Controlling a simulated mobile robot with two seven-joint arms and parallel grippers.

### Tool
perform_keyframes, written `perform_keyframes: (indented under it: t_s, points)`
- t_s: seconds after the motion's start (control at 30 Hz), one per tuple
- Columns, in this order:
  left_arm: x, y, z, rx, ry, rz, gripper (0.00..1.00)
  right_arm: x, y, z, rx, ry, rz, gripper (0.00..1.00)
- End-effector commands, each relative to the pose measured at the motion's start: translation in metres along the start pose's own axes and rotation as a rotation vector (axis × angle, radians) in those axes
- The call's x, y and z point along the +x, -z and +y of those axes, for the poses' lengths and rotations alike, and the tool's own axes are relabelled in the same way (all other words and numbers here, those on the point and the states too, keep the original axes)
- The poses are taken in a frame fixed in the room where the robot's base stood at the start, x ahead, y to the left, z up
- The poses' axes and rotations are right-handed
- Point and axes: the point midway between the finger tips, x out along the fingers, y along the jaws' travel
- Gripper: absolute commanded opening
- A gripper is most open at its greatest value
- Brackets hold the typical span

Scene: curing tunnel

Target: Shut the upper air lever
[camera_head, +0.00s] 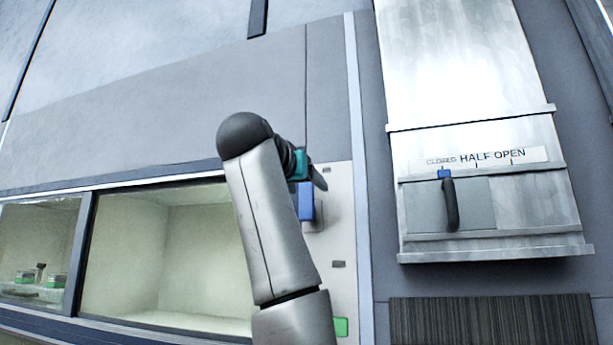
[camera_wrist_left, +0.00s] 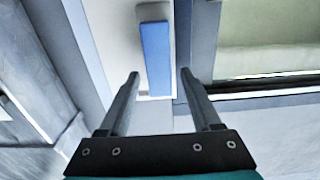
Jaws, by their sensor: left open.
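The upper lever, a blue bar (camera_head: 306,203), is on the pale vertical strip right of the window. In the left wrist view the blue bar (camera_wrist_left: 157,55) runs lengthwise along the strip, its end between and beyond my finger tips. My left gripper (camera_head: 318,177) is open in front of the strip, and its arm and jaws hide part of the bar in the head view. I cannot tell whether the fingers (camera_wrist_left: 159,74) touch it. A green lever (camera_head: 341,327) shows lower on the strip, partly behind my arm. My right gripper is not in view.
To the right, a metal duct (camera_head: 470,60) carries a black-handled slide (camera_head: 451,205) with a blue tip below the word CLOSED; HALF OPEN is beside it. A dark grille (camera_head: 490,320) is below. Left is a window (camera_head: 160,255) with small green-marked items inside.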

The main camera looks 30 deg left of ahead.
Motion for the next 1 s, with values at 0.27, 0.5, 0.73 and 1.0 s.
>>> perform_keyframes:
  t_s: [0.27, 0.5, 0.73, 1.0]
  points:
    - [0.0130, -0.0007, 0.0002, 0.000, 0.000, 0.000, 0.65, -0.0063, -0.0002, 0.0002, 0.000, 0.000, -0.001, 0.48]
    - [0.0128, -0.0009, 0.0002, 0.000, 0.000, 0.000, 0.59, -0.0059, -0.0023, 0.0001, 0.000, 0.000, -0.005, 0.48]
    - [0.0125, -0.0007, 0.0002, 0.000, 0.000, 0.000, 0.34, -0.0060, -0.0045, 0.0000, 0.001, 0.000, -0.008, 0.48]
    - [0.0124, -0.0005, 0.0001, 0.000, 0.000, 0.000, 0.03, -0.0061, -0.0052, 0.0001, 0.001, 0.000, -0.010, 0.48]
